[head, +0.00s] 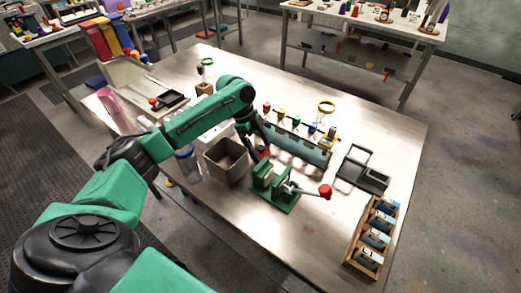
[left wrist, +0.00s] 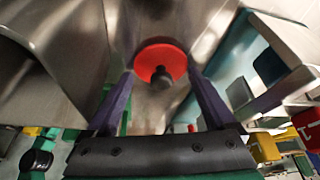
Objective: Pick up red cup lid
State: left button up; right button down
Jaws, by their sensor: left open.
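The red cup lid (left wrist: 160,60), a round disc with a dark knob, lies on the metal table in the left wrist view. In the head view a bit of red (head: 262,152), likely the lid, shows by my left gripper (head: 257,146), mostly hidden by it. The gripper's two dark fingers (left wrist: 160,76) stand apart in the left wrist view, one on each side of the lid and its knob. Nothing is seen held, and I cannot tell whether the fingers touch the lid. My right gripper is not in view.
A grey metal bin (head: 226,165) stands left of the gripper, a teal rack (head: 305,147) to its right. A green press (head: 278,192) with a red ball handle is in front. A wooden tray (head: 357,252) lies at right. The table's right rear is clear.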

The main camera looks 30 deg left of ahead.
pick_arm(q)
jog(key=shift+w, duration=0.1)
jog(key=c, duration=1)
jog(key=shift+r, duration=0.1)
